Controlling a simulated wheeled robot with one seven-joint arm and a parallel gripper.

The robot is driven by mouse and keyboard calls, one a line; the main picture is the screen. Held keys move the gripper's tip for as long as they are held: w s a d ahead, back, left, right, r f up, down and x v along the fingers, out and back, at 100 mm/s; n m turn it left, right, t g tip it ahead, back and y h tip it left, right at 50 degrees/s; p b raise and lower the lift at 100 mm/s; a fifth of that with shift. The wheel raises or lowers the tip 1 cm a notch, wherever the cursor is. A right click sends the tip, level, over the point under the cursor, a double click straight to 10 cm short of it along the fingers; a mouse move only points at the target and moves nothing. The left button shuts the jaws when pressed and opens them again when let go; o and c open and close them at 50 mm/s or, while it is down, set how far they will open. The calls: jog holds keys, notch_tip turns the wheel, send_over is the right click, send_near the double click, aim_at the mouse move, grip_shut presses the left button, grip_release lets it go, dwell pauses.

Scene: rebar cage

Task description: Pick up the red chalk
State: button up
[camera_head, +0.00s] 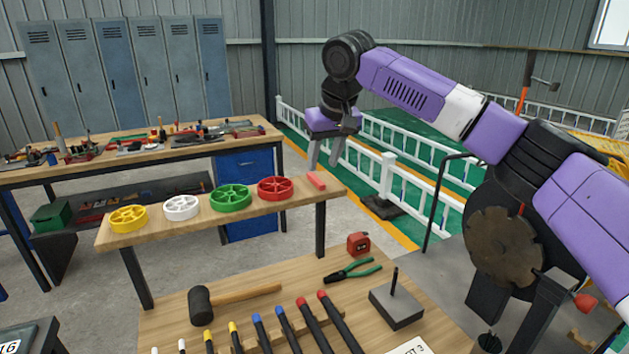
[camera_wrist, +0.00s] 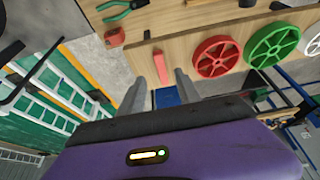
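The red chalk (camera_head: 317,181) is a small pinkish-red bar lying at the right end of the raised wooden shelf (camera_head: 217,212). In the wrist view the chalk (camera_wrist: 162,58) lies near the shelf edge, beyond the fingertips and roughly in line with the gap between them. My gripper (camera_head: 323,163) points downward, above and behind the chalk in the head view. Its two grey fingers stand apart with nothing between them, which also shows in the wrist view (camera_wrist: 161,80). The chalk is fully visible and apart from the fingers.
A red wheel (camera_head: 275,189) lies left of the chalk, followed by green (camera_head: 231,198), white and yellow wheels. The lower front table holds a red tape measure (camera_head: 358,243), green pliers (camera_head: 353,270), a mallet (camera_head: 201,305) and several marker-like tools. White railings (camera_head: 390,175) stand behind.

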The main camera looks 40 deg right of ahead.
aim_at(318, 180)
jog(key=shift+p+x, duration=0.7)
jog(key=shift+x, duration=1.9)
jog(key=shift+a, duration=0.15)
grip_shut()
